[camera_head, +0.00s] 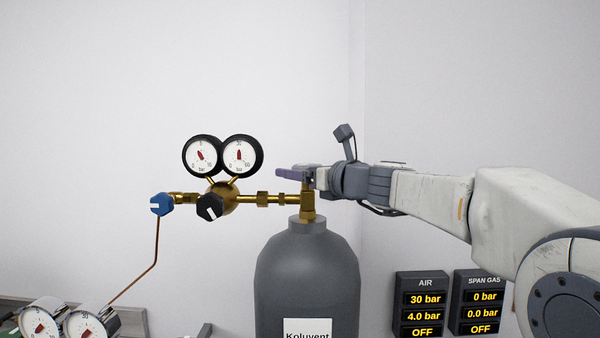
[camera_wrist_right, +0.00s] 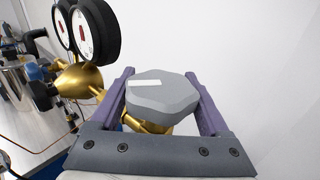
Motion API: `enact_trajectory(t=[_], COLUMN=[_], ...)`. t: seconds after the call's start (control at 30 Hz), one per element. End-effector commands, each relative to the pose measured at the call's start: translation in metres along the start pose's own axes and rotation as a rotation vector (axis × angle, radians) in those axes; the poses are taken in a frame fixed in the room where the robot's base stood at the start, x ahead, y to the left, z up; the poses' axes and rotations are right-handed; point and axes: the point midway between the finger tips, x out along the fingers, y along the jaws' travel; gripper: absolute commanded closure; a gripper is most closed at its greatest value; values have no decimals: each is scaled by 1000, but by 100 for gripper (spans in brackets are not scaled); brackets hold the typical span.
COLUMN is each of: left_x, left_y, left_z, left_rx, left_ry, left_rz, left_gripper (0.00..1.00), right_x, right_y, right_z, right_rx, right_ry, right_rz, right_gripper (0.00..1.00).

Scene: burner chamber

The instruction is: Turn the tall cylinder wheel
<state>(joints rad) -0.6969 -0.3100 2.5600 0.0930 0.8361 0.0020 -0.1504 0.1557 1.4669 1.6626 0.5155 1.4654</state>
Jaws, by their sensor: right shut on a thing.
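The tall grey cylinder (camera_head: 307,270) stands upright in the head view, with a brass valve on top. Its grey lobed wheel (camera_wrist_right: 162,93) shows in the right wrist view, with a white mark on its upper face; in the head view my gripper hides it. My right gripper (camera_head: 298,173) reaches in from the right at the top of the valve. In the right wrist view the two purple fingers of my right gripper (camera_wrist_right: 160,95) stand on either side of the wheel, shut on it. My left gripper is not in view.
Two round gauges (camera_head: 238,156) sit left of the valve on a brass regulator with a black knob (camera_head: 210,208). A blue knob (camera_head: 162,204) and copper pipe are further left. AIR (camera_head: 420,303) and SPAN GAS (camera_head: 481,302) displays hang at lower right.

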Motion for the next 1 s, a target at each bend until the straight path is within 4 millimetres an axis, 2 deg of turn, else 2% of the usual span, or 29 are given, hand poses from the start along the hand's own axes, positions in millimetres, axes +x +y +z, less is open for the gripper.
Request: enact_trajectory(t=[0.6,1.0], left_x=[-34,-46], left_y=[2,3], left_z=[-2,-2], left_rx=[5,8], left_ry=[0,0], left_rz=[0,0], left_gripper=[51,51], right_x=[-2,-4], right_y=[8,12], right_z=[2,1], right_rx=[2,1], right_ry=[2,0], right_rz=[380,503], right_gripper=[76,76])
